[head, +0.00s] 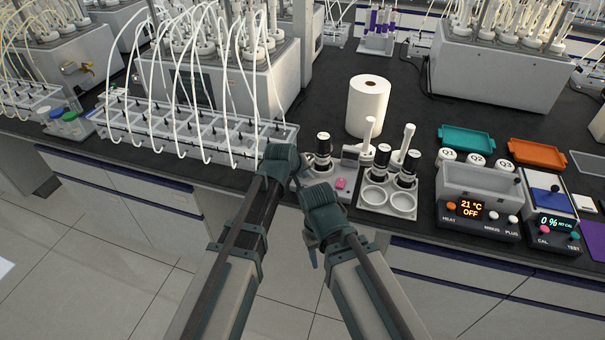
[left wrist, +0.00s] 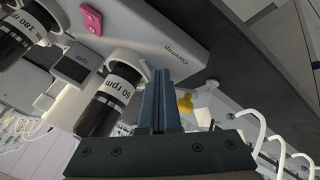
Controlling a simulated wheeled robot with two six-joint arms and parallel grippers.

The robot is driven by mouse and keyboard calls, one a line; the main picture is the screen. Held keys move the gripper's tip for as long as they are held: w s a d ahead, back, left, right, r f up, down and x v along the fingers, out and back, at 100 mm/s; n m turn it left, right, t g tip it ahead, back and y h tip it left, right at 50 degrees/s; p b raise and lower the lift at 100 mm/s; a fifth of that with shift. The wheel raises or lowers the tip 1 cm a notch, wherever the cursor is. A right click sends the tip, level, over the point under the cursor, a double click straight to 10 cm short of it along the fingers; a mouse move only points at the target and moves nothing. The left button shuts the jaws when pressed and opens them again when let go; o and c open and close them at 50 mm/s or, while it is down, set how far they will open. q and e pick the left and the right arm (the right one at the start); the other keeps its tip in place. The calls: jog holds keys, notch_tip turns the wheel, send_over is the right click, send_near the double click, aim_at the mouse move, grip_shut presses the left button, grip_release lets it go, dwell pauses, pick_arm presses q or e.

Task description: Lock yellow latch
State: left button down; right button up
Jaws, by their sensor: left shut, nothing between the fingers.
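In the left wrist view, a small yellow part (left wrist: 185,104), which looks like the latch, sits beside a white fitting (left wrist: 208,103) just right of my left gripper's fingers (left wrist: 160,90). These fingers are pressed together with nothing between them. I cannot tell whether they touch the yellow part. In the head view, my left gripper (head: 288,165) is at the bench's front edge, between the tube rack and the stirrer unit, and the latch is hidden there. My right gripper (head: 322,212) is in front of the bench edge, and its fingers are not clear.
A stirrer unit (head: 348,169) with a pink button and dark rpm-labelled bottles is close by; a bottle marked 60 rpm (left wrist: 110,100) is left of my fingers. A tube rack (head: 180,130) with looping white tubes is left. A paper roll (head: 368,105) stands behind.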

aim_at(318, 173)
pick_arm(q)
jog(key=shift+d, duration=0.2)
jog(key=shift+w+d, duration=0.1)
jog(key=shift+d, duration=0.6)
jog(key=shift+w+d, duration=0.25)
jog(key=shift+d, duration=0.25)
jog(key=shift+w+d, duration=0.25)
jog(key=shift+d, duration=0.25)
